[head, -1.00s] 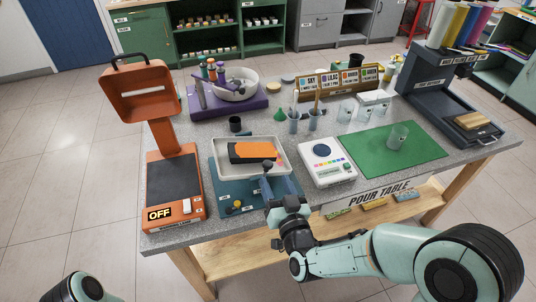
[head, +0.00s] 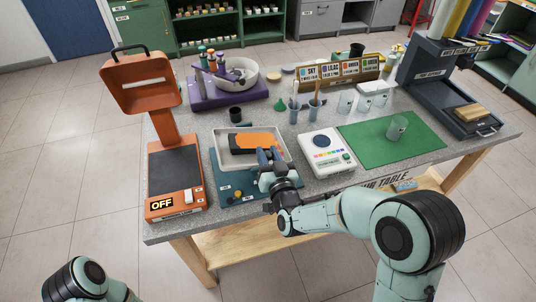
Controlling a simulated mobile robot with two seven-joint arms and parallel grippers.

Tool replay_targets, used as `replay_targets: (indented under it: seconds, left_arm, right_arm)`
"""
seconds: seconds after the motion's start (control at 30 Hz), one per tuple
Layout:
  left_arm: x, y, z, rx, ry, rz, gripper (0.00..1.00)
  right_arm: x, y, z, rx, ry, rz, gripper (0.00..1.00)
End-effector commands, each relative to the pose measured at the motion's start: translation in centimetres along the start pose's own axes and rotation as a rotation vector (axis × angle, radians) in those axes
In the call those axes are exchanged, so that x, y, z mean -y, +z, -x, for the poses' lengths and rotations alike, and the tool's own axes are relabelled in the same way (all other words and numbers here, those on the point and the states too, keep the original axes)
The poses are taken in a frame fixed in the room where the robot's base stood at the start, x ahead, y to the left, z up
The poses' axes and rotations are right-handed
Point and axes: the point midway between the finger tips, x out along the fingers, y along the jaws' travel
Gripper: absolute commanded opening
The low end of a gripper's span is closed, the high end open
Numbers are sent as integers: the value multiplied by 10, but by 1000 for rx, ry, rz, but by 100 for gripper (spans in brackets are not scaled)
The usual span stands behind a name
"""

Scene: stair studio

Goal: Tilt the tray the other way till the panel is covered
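My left gripper is out of view; only part of my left arm shows at the bottom left.
An orange stand marked OFF (head: 162,204) is left of the tray. A white scale (head: 326,152) and green mat (head: 390,141) are to its right.

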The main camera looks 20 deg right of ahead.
Motion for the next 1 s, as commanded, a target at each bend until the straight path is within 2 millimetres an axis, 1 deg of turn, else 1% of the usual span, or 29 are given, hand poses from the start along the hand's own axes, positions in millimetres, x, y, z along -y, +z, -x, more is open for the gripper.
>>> replay_targets:
  seconds: [0.27,0.47,1.0]
  left_arm:
    - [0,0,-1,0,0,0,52]
    - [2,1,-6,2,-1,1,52]
    - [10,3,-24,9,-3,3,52]
  right_arm:
    - [1,0,0,0,0,9,0]
    - [6,1,0,-1,-2,52,0]
    - [28,5,0,-1,-3,302,0]
